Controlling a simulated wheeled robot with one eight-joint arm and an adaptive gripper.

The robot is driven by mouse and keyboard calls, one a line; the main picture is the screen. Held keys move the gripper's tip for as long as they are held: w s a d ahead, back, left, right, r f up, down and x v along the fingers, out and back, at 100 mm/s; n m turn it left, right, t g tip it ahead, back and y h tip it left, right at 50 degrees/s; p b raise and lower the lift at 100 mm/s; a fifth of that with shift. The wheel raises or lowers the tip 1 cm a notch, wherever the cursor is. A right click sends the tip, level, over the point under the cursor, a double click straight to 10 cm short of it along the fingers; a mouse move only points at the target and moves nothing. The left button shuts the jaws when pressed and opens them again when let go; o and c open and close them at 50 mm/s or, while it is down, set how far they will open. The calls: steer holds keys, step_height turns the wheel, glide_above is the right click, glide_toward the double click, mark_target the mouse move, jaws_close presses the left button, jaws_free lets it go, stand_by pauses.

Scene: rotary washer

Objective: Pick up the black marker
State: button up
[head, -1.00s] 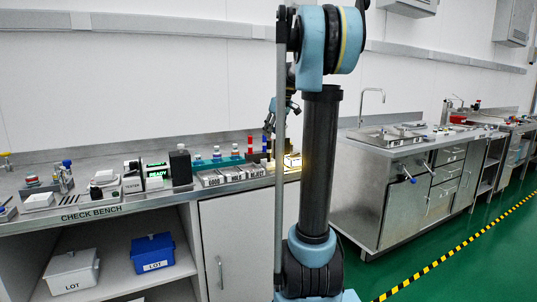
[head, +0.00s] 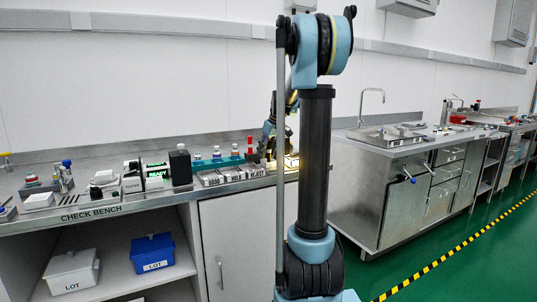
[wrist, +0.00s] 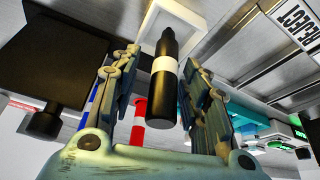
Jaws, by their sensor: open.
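The black marker (wrist: 163,105), with a white band round its middle, shows in the wrist view between the two fingers of my gripper (wrist: 159,58). The fingers are open, one on each side of it, with a visible gap on the right side. Its narrow tip points toward a white square holder (wrist: 181,18); I cannot tell if it rests in it. In the head view my gripper (head: 267,151) is low over the check bench (head: 140,205), at its right end. The marker cannot be made out there.
A red-and-white marker (wrist: 139,122) and a blue one stand beyond the fingers. A dark flat block (wrist: 60,55) is on the left in the wrist view. A REJECT-labelled tray (wrist: 299,22) is at upper right. A sink counter (head: 390,150) stands right of the bench.

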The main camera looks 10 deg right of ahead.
steer(key=c, duration=0.9)
steer(key=shift+r, duration=0.1)
